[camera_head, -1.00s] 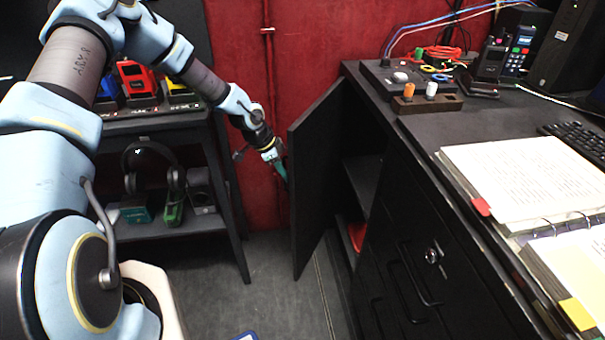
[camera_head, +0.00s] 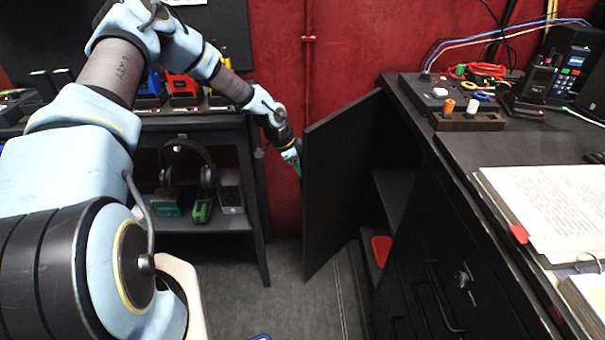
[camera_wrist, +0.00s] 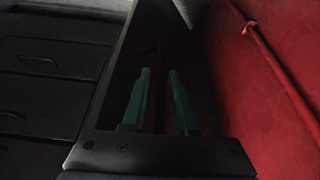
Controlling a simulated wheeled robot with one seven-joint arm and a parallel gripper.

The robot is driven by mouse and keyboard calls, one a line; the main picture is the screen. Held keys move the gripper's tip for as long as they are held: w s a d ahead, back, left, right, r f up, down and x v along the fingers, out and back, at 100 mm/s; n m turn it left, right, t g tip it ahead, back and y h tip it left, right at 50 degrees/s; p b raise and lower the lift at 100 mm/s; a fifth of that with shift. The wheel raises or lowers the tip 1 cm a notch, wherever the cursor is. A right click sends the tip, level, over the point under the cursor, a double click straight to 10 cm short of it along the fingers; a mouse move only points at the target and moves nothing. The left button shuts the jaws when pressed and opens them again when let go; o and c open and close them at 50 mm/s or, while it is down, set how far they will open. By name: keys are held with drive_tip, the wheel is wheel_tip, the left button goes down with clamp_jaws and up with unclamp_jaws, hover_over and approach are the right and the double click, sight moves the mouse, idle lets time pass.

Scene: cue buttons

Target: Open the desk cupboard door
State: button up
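The black cupboard door (camera_head: 335,185) of the desk stands wide open, swung out to the left of the cabinet opening. Shelves (camera_head: 392,190) and a red item (camera_head: 381,249) show inside. My gripper (camera_head: 297,168) is at the door's outer face, near its free left edge. In the wrist view, the two teal fingers (camera_wrist: 160,98) are apart, with the dark door (camera_wrist: 208,75) beyond them. A thin dark strip shows between the fingers; I cannot tell whether it is a handle or the door's edge, or whether they touch it.
The black desk (camera_head: 475,150) carries a control box, radios and an open binder (camera_head: 555,210). Drawers (camera_head: 440,290) are below. A shelf unit (camera_head: 255,215) with headphones (camera_head: 187,165) stands left of the door. Grey floor (camera_head: 300,300) is free below the door.

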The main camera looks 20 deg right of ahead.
drive_tip(key=shift+o, duration=0.9)
drive_tip(key=shift+r, duration=0.1)
wheel_tip(320, 180, up, 10)
drive_tip(key=shift+d+r+b, duration=0.1)
drive_tip(key=shift+b, duration=0.8)
